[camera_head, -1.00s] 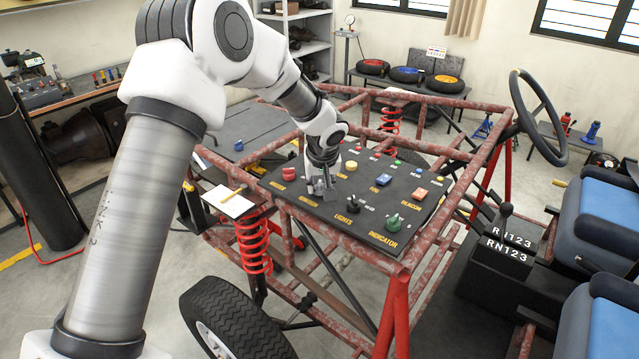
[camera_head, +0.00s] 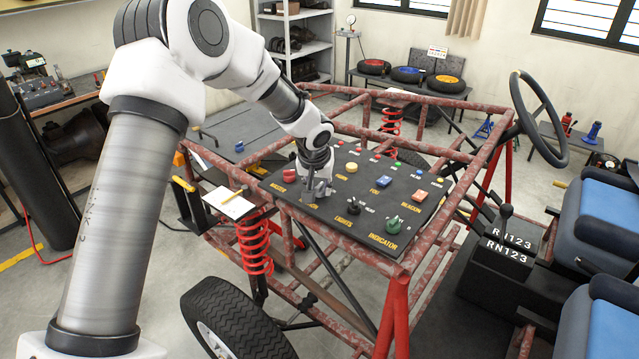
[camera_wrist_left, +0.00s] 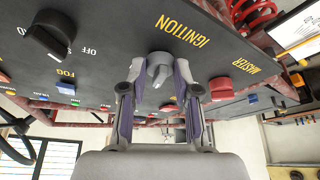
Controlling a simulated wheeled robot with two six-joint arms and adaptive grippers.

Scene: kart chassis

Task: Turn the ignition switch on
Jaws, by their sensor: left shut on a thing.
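The ignition switch is a small grey knob (camera_wrist_left: 160,68) beside the yellow IGNITION label in the left wrist view. It sits on the dark control panel (camera_head: 412,232) of the kart frame. My left gripper (camera_head: 312,200) reaches down to the panel and hides the switch in the head view. In the left wrist view, the left gripper's two fingers (camera_wrist_left: 161,92) stand on either side of the knob and are shut on it. The knob's pointed end faces the gripper palm; its on or off marks cannot be read. My right gripper is not in view.
A red master knob (camera_head: 289,176) and a black lights knob (camera_head: 354,207) flank the ignition switch. A green indicator knob (camera_head: 393,224) and other coloured buttons share the panel. Red frame tubes (camera_head: 345,243) edge it. A steering wheel (camera_head: 538,118) stands at right.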

